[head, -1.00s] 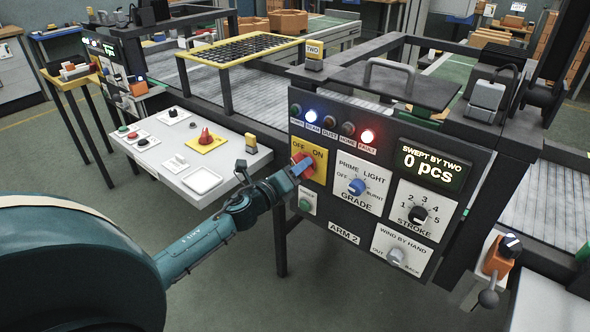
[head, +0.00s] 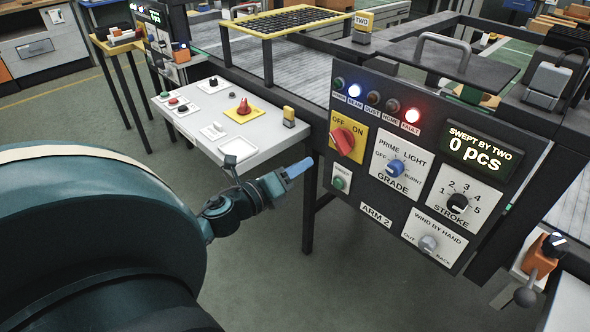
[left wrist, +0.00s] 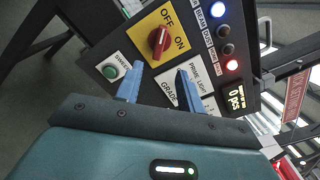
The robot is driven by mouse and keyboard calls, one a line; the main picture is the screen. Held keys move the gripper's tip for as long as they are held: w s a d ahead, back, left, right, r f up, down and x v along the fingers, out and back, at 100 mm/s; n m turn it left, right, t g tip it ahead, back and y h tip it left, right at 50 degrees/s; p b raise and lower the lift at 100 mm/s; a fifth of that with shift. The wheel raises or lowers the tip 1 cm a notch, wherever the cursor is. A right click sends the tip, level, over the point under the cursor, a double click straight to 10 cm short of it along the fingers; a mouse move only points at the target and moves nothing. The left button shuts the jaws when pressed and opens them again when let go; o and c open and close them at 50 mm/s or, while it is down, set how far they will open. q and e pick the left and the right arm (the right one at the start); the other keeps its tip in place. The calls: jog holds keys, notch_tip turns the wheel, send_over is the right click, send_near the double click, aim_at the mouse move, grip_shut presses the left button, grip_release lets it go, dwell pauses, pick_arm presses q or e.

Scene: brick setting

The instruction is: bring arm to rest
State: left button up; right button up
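My left gripper (head: 298,168) is in the head view, in front of and a little left of the control panel (head: 376,228), apart from it. In the left wrist view its two blue fingers (left wrist: 158,88) stand apart with nothing between them. The red OFF/ON switch (head: 343,140) on its yellow plate is free of the gripper; it also shows in the left wrist view (left wrist: 159,41), beyond the fingers. My left arm (head: 95,225) fills the lower left of the head view. My right gripper is not in view.
The panel carries a blue GRADE knob (head: 396,167), a STROKE knob (head: 457,203), a green SWEEP button (head: 339,183) and a lit red FAULT lamp (head: 411,115). A white side table (head: 205,155) with controls stands behind the gripper. Open floor lies below.

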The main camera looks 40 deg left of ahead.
pick_arm(q)
jog(key=shift+s, duration=0.1)
dwell(0.5)
